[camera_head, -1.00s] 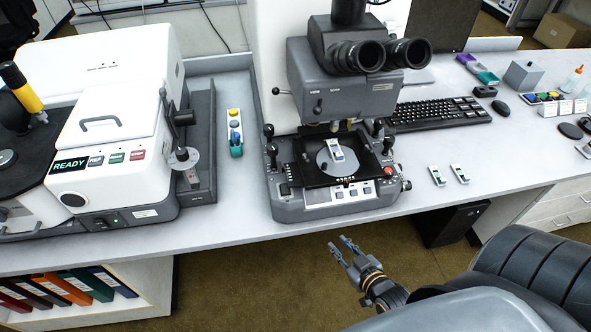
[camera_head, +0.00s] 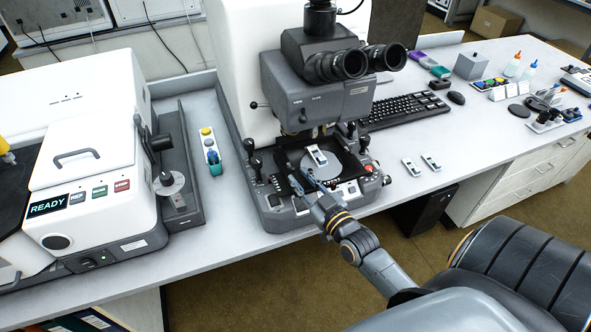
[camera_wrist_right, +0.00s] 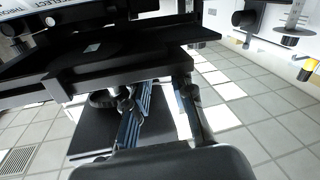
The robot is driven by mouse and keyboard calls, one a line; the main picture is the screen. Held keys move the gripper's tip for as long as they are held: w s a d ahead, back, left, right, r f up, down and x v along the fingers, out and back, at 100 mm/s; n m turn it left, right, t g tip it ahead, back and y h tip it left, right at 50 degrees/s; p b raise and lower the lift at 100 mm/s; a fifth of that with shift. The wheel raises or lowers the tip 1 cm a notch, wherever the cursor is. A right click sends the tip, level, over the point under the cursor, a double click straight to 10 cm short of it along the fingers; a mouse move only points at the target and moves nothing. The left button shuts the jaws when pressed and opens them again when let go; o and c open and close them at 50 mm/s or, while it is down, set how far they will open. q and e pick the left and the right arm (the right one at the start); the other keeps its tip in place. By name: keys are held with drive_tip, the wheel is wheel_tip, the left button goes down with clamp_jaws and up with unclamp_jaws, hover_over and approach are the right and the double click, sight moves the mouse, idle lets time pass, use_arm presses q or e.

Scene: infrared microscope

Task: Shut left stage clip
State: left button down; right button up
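The infrared microscope (camera_head: 316,85) stands on the bench. Its dark stage (camera_head: 283,158) carries a pale round disc (camera_head: 330,172) with a small white and blue sample holder (camera_head: 317,155) on it. The left stage clip is too small and dark to make out, and my gripper covers part of the stage's front left. My right gripper (camera_head: 302,182) is at the front left edge of the stage. In the right wrist view its two blue fingers (camera_wrist_right: 163,108) stand apart with nothing seen held between them. My left gripper is out of view.
Black knobs (camera_head: 254,160) stand at the stage's left side. Two small holders (camera_head: 421,165) lie on the bench at right, near the keyboard (camera_head: 405,108). A white READY instrument (camera_head: 95,170) stands at left.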

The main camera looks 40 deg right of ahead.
sight(294, 171)
drive_tip(key=shift+w+d, duration=0.1)
drive_tip(key=shift+w, duration=1.5)
clamp_jaws()
